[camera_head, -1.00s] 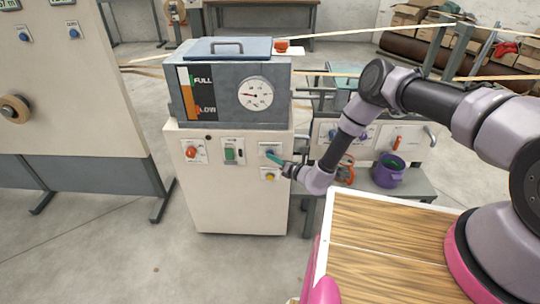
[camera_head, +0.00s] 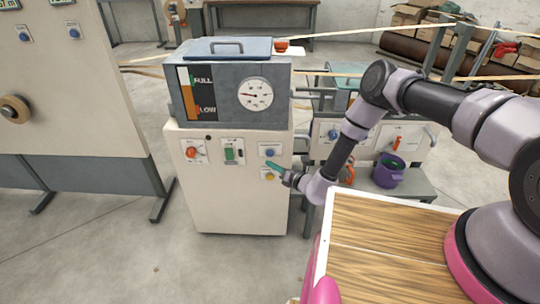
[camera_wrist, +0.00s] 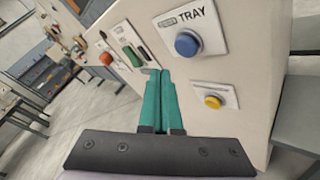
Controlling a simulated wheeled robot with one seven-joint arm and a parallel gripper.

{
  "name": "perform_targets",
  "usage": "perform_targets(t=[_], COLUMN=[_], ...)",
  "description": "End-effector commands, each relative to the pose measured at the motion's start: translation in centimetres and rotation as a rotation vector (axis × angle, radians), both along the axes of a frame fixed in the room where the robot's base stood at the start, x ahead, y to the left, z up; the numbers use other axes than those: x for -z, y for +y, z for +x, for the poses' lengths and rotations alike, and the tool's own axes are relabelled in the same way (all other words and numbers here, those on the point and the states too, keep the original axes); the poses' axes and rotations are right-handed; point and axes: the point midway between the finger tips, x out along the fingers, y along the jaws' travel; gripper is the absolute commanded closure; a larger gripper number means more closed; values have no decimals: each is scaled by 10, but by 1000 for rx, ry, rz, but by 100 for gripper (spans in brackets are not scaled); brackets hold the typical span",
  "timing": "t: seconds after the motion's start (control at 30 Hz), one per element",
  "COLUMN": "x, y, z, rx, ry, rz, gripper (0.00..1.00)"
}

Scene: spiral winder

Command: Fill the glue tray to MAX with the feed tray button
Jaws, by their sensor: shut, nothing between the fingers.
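The blue button under the TRAY label (camera_wrist: 187,43) is on the white cabinet's front; it also shows in the head view (camera_head: 270,151). A yellow button (camera_wrist: 213,101) is below it. My gripper (camera_wrist: 152,72) is shut and empty, its teal fingers together. In the head view my gripper (camera_head: 271,167) is just below the blue button, beside the yellow one. In the wrist view the fingertips are left of the blue button and look clear of it. I cannot make out the glue tray's level or a MAX mark.
A grey tank (camera_head: 225,122) with a FULL/LOW gauge and a dial (camera_head: 255,94) tops the cabinet. A red knob (camera_head: 191,152) and a green switch (camera_head: 229,154) are to the left. A purple pot (camera_head: 389,171) stands on a shelf at right. Open floor lies in front.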

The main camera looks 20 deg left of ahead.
Motion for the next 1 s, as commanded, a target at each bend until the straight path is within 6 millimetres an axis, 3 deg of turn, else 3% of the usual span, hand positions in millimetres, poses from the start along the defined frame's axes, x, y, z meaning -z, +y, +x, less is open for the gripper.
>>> perform_targets(t=[0.3,1.0], x=[0,0], y=[-6,-5], z=[-22,-22], rx=[0,0], ry=[0,-1], rz=[0,-1], gripper=[100,100])
